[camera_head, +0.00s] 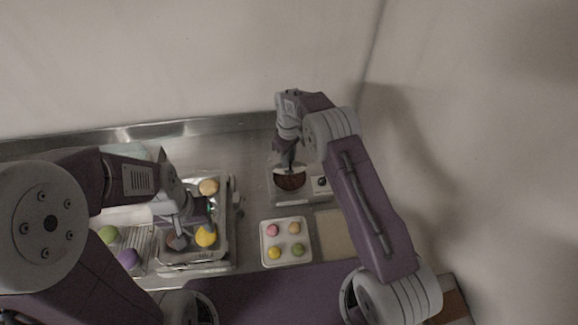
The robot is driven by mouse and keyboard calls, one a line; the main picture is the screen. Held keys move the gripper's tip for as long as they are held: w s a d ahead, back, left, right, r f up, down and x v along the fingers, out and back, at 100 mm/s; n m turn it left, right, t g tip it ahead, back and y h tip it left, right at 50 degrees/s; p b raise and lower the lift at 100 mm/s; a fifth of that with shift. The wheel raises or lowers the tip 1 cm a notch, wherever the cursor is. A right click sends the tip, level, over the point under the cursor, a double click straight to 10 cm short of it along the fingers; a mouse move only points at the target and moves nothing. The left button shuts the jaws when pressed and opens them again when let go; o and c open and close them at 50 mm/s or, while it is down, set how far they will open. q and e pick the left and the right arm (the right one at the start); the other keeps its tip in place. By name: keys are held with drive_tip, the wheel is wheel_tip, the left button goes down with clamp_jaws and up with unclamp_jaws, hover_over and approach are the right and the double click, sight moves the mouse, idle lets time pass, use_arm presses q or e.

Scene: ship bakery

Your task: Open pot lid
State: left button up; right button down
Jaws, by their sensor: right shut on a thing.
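A small pot with dark brown contents (291,181) stands on a square hot plate (320,184) at the back of the counter. My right gripper (290,165) is above the pot and shut on the pot lid (281,169). The lid shows only as a thin pale edge over the far part of the opening. The brown contents show below it, and the gripper hides much of the lid. My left gripper (190,228) is low over a metal tray (222,242), close to a yellow macaron (205,236). Its jaw gap is unclear.
A white plate (264,246) with several coloured macarons lies at front centre, beside a beige mat (333,235). An orange macaron (208,187) lies in the metal tray. Green (108,234) and purple (129,259) macarons lie at left. Walls stand behind and to the right.

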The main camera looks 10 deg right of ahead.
use_arm(q)
drive_tip(key=shift+f, duration=0.15)
use_arm(e)
drive_tip(key=shift+w+d+r, duration=0.1)
drive_tip(key=shift+w+r, duration=0.05)
drive_tip(key=shift+w, duration=0.3)
drive_tip(key=c, duration=1.4)
unclamp_jaws()
drive_tip(key=shift+o, duration=0.7)
drive_tip(key=shift+w+d+f, duration=0.2)
drive_tip(key=shift+w+f, duration=0.05)
drive_tip(key=shift+w, duration=0.15)
drive_tip(key=shift+s+a+r, duration=0.1)
drive_tip(key=shift+s+a, duration=0.05)
drive_tip(key=shift+s, duration=0.1)
drive_tip(key=shift+w+r+b, duration=0.1)
drive_tip(key=shift+r+b, duration=0.15)
drive_tip(key=shift+b, duration=0.05)
use_arm(q)
drive_tip(key=f+b, duration=0.2)
drive_tip(key=f, duration=0.1)
drive_tip(key=shift+w+d, duration=0.15)
drive_tip(key=shift+w, duration=0.2)
use_arm(e)
wheel_tip(320, 180, up, 9)
drive_tip(key=shift+f, duration=0.2)
